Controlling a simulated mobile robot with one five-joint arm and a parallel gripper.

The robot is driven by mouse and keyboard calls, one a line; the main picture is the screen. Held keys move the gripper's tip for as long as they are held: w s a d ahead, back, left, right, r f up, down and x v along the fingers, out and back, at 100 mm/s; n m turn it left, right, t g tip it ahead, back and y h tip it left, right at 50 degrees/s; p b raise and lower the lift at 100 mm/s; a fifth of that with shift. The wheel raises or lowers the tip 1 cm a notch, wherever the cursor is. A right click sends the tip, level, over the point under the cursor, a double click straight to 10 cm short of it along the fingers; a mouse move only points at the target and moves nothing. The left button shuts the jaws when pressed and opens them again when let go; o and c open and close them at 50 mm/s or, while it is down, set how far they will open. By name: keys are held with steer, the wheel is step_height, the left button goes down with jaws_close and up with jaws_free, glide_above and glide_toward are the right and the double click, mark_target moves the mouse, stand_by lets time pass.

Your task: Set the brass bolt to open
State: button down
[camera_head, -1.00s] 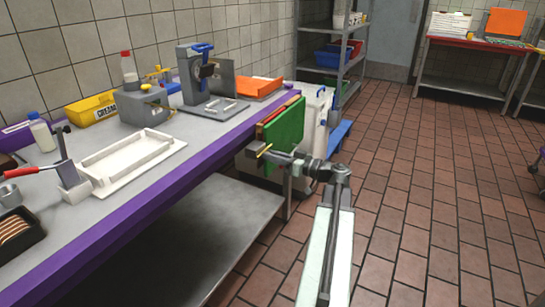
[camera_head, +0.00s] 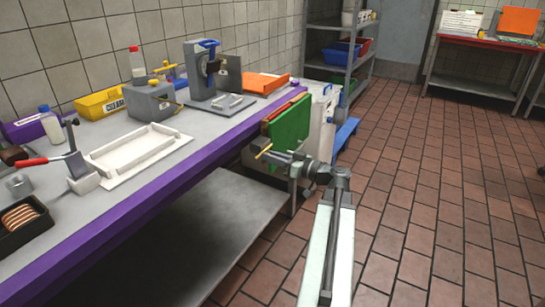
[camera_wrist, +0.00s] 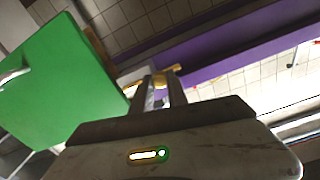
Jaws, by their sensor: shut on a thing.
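My gripper (camera_head: 268,154) is in front of the bench's near right corner, beside the green board, in the head view. It is shut on a slim brass-coloured rod (camera_head: 263,151). In the wrist view the rod (camera_wrist: 175,68) lies crosswise at the fingertips of my gripper (camera_wrist: 160,76). I cannot tell whether this rod is the brass bolt. A grey box (camera_head: 148,103) on the bench has small yellow or brass-coloured parts on and near it, too small to make out as a bolt or its setting.
A green board (camera_head: 290,130) hangs at the bench end and fills the left of the wrist view. A white tray (camera_head: 118,172), a red-handled tool (camera_head: 32,162), a yellow bin (camera_head: 92,104) and an orange tray (camera_head: 263,83) stand on the bench. The tiled floor to the right is clear.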

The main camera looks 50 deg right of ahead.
steer(key=c, duration=1.3)
jaws_free()
steer(key=shift+a, duration=0.25)
steer(key=shift+s, duration=0.1)
steer(key=shift+s+d, duration=0.1)
steer(key=v, duration=0.7)
steer(key=shift+s, duration=0.3)
steer(key=shift+d, duration=0.1)
